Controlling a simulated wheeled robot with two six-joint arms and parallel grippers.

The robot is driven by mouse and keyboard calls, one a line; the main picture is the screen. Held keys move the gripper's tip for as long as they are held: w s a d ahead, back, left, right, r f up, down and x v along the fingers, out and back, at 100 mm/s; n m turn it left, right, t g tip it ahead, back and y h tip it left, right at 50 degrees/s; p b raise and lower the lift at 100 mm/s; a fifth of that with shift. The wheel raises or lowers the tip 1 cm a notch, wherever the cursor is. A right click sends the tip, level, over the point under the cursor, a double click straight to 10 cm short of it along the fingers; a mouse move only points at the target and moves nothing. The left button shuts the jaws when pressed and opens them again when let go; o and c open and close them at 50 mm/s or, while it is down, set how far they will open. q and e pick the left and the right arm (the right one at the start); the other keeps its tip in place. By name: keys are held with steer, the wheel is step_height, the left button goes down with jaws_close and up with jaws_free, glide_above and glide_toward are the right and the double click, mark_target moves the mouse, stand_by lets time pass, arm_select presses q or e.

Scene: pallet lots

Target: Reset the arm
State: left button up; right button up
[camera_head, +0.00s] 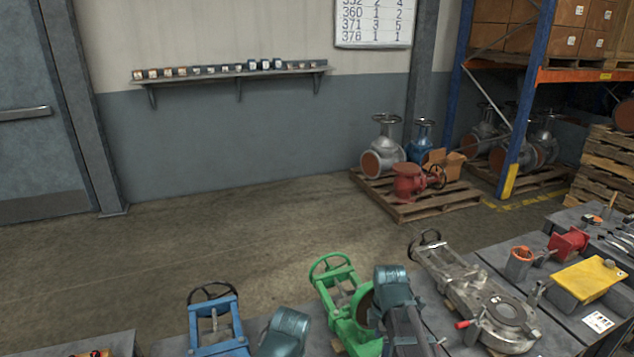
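Two teal and dark grey parts, which look like links of my arms, rise from the bottom edge near the middle. No fingertips of my left or right gripper show, so their state is hidden. A blue valve with a handwheel (215,325) stands on the bench at the bottom. A green valve with a handwheel (340,295) stands right of it, partly hidden by one arm link. A grey metal valve (460,280) lies on the bench further right.
A dark workbench (490,235) on the right holds a yellow-topped block (588,281) and a red part (568,243). Beyond, a wooden pallet (430,206) carries valves beside a storage rack. A wall shelf (230,73) holds small items. The floor at centre left is clear.

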steer(key=s+a+r+m+h+p, duration=0.1)
steer(key=s+a+r+m+p, duration=0.2)
steer(key=s+a+m, duration=0.8)
steer(key=shift+s+a+r+m+p, duration=0.4)
steer(key=shift+r+m, duration=0.25)
steer(key=shift+m, duration=0.95)
